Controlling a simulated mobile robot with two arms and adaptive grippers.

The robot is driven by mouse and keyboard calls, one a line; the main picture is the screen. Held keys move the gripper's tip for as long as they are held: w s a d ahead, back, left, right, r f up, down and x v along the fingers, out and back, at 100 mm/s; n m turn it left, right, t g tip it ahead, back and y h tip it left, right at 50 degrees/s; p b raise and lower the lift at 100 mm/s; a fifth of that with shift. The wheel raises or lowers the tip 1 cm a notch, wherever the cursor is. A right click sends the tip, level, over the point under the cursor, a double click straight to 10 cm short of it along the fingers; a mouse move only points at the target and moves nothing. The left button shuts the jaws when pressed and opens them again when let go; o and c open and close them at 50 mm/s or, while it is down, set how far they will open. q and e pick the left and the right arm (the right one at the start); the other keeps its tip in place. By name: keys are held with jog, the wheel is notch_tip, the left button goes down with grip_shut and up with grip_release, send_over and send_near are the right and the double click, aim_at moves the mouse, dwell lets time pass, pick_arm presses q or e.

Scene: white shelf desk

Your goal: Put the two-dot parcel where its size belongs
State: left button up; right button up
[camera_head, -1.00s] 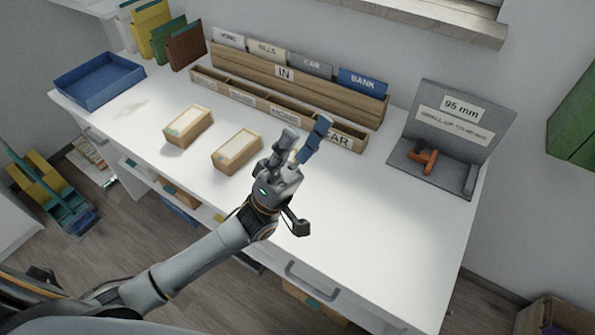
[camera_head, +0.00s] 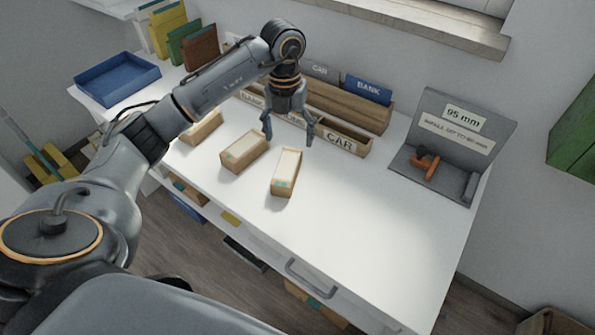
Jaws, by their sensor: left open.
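Three tan box parcels with pale tops stand on the white desk: a left one (camera_head: 207,130) partly behind my left arm, a middle one (camera_head: 244,152) and a right one (camera_head: 286,172) with a teal mark at its near end. Dots are too small to make out, so I cannot tell which is the two-dot parcel. My left gripper (camera_head: 288,138) is open and empty, pointing down just behind the right parcel. A grey gauge (camera_head: 465,119) at the desk's right reads "95 mm" and has an orange piece (camera_head: 428,166) on it. My right gripper is not in view.
A blue tray (camera_head: 117,80) is at the left. The desk's right front is clear.

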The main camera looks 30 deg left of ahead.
aim_at(287, 165)
pick_arm(q)
jog(key=shift+y, duration=0.3)
jog(key=f, duration=0.5)
jog(key=a+f+p, duration=0.1)
jog(key=f, duration=0.2)
jog(key=shift+w+a+f, duration=0.1)
jog(key=shift+w, duration=0.15)
notch_tip(287, 165, down, 4)
jog(key=shift+f+p, duration=0.15)
jog(key=shift+p, duration=0.55)
jog(key=shift+a+f, duration=0.1)
jog(key=shift+f, duration=0.35)
jog(key=c, duration=1.6)
